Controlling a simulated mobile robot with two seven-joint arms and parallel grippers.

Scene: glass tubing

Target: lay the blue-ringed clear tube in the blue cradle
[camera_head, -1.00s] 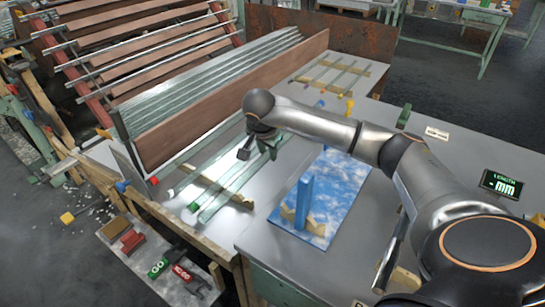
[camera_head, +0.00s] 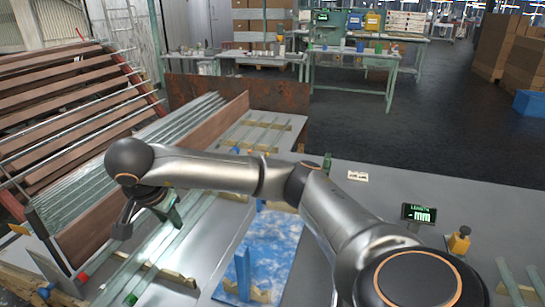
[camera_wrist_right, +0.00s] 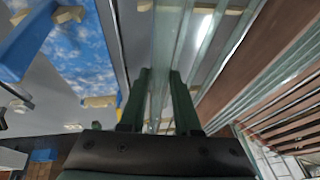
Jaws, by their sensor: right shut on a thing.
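My right gripper (camera_head: 168,210) is low over the pale clear tubes on the bench at left. In the right wrist view its fingers (camera_wrist_right: 160,105) are shut on a clear tube (camera_wrist_right: 168,50) that runs away between them. No blue ring can be made out on this tube. The blue cradle area lies to the right of the gripper: a blue and white mat (camera_head: 270,235) with a blue upright (camera_head: 244,272) and wooden notched blocks (camera_head: 262,294). In the right wrist view the mat (camera_wrist_right: 80,50) lies to the left, apart from the fingers. My left gripper is not in view.
A tall brown board (camera_head: 100,215) stands left of the tubes, with more glass tubes behind it. Wooden notched rails (camera_head: 165,272) support the tubes. A length display (camera_head: 418,213) stands at right.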

